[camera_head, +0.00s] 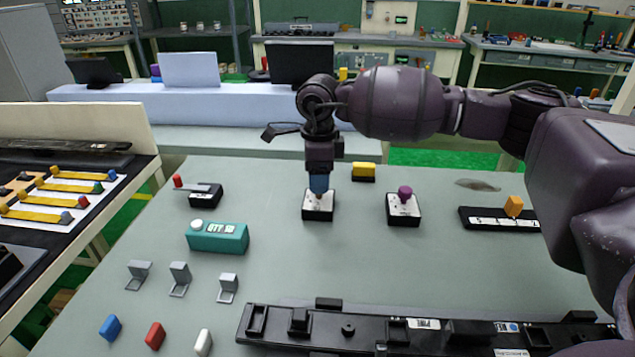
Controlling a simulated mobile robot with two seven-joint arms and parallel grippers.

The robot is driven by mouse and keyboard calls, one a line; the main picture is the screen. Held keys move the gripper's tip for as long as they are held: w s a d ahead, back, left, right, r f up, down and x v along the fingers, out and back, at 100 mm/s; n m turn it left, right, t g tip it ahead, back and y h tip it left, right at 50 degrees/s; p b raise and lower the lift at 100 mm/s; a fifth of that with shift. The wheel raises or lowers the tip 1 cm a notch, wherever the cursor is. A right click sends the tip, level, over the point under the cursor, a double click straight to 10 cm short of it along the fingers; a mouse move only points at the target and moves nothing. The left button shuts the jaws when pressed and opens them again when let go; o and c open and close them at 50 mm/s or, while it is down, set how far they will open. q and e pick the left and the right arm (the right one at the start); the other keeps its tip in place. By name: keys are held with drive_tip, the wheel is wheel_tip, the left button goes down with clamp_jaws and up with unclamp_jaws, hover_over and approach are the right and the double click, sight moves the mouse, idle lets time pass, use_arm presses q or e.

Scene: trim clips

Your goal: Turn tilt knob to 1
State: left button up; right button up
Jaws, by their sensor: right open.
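My right gripper (319,186) points straight down over a small black box with a white marked top (310,211). Its tips are at the top of this box, and a blue piece shows there. I cannot tell whether the blue is a knob or part of the fingers, and the markings are too small to read. Just right of it stands a similar black box with a purple knob (405,193), apart from the gripper. No label shows which one is the tilt knob. My left gripper is out of view.
A black box with a red-tipped lever (205,197) and a teal box (217,238) stand to the left. A black strip with an orange slider (513,206) is at right. A long black trim part (375,335) lies in front, near grey brackets and coloured clips.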

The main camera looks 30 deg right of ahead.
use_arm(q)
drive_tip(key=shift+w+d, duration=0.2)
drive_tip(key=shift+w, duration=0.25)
use_arm(e)
drive_tip(key=shift+f, duration=0.95)
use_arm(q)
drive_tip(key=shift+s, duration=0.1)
use_arm(e)
drive_tip(key=shift+c, duration=0.8)
drive_tip(key=c, duration=0.8)
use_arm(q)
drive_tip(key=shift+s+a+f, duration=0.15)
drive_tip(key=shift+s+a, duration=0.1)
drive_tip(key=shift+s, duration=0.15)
use_arm(e)
drive_tip(key=shift+r, duration=0.1)
